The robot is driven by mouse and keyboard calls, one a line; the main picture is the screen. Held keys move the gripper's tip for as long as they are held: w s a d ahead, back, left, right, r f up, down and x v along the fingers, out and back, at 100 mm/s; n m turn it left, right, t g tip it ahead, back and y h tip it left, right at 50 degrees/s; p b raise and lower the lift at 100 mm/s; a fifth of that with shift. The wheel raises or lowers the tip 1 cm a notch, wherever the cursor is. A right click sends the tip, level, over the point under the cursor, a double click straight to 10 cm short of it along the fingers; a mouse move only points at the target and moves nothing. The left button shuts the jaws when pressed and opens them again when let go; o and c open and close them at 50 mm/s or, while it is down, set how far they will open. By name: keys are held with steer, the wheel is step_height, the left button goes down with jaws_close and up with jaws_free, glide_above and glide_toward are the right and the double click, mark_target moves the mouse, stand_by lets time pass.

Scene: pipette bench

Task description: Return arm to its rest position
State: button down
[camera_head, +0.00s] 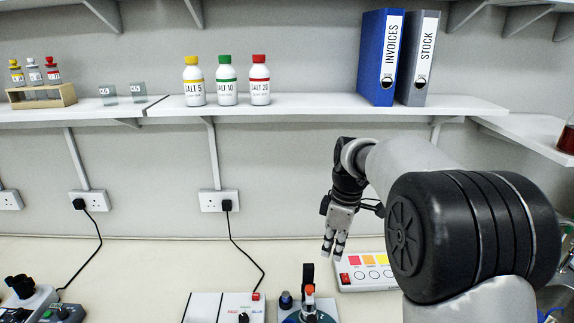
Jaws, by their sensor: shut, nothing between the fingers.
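My gripper (334,245) hangs from the raised arm with its fingers pointing down. It is shut and empty. It is above the bench (140,262), to the left of a white panel with coloured squares (372,268). My arm comes in from the lower right and covers part of the bench there.
A shelf (330,103) holds several bottles (227,85), a blue binder (379,60) and a grey binder (416,60). A wooden rack (41,96) stands at the left. A white box marked RED and BLUE (205,308) sits at the front. The bench's left middle is mostly clear.

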steer(key=s+r+m+t+b, duration=0.1)
steer(key=s+r+m, duration=0.25)
steer(key=s, duration=0.45)
steer(key=s+r+m+t+b, duration=0.1)
steer(key=s+r+m, duration=0.25)
steer(key=s, duration=0.55)
steer(key=s+f+m+t, duration=0.1)
steer(key=s+f+m, duration=0.1)
steer(key=s, duration=0.5)
steer(key=s+d+f+m+t+h+b, duration=0.1)
steer(key=s+f+m, duration=0.2)
steer(key=s, duration=0.5)
steer(key=shift+s+d+f+m, duration=0.2)
steer(key=shift+d+f+m, duration=0.1)
steer(key=shift+m, duration=0.2)
